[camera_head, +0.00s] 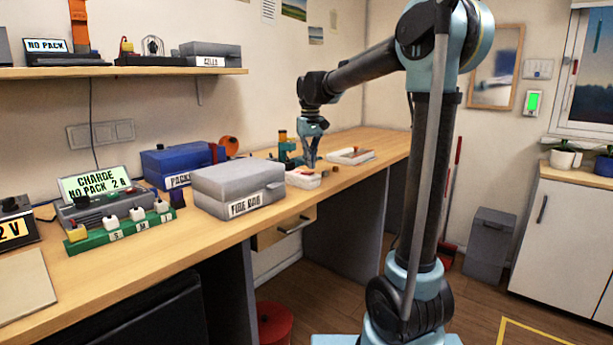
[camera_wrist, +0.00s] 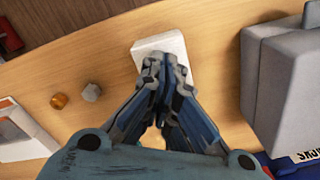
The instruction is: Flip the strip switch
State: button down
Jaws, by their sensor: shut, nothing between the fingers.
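A small white block (camera_head: 303,180) lies near the front edge of the workbench, with a reddish patch on top. It also shows in the wrist view (camera_wrist: 150,45), partly hidden by my fingers. I cannot tell whether it is the strip, and no switch is clear on it. A green strip (camera_head: 120,230) with white and yellow plugs lies further left on the bench. My gripper (camera_head: 311,164) points down over the white block. In the wrist view its fingertips (camera_wrist: 166,62) are together and empty, overlapping the block; contact cannot be told.
A grey fire bag box (camera_head: 235,180) stands left of the block, with a blue box (camera_head: 175,165) behind it. A white tray (camera_head: 352,157) lies to the right. An orange knob (camera_wrist: 60,101) and a grey knob (camera_wrist: 91,92) lie between the block and the tray.

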aim_at(310, 172)
jog(key=shift+f, duration=1)
dwell(1.0)
jog(key=shift+r, duration=3.5)
jog(key=s+d+f+m+t, duration=0.1)
jog(key=s+d+f+m, duration=0.1)
jog(key=s+d+f, duration=0.85)
jog(key=s+d+f+m+t, duration=0.1)
jog(key=s+d+f, duration=0.55)
jog(key=s, duration=0.65)
jog(key=s+d+f+m, duration=0.1)
jog(key=s+d+f, duration=0.3)
jog(key=s+f, duration=0.4)
jog(key=shift+s+d+f, duration=0.15)
jog(key=shift+f, duration=0.75)
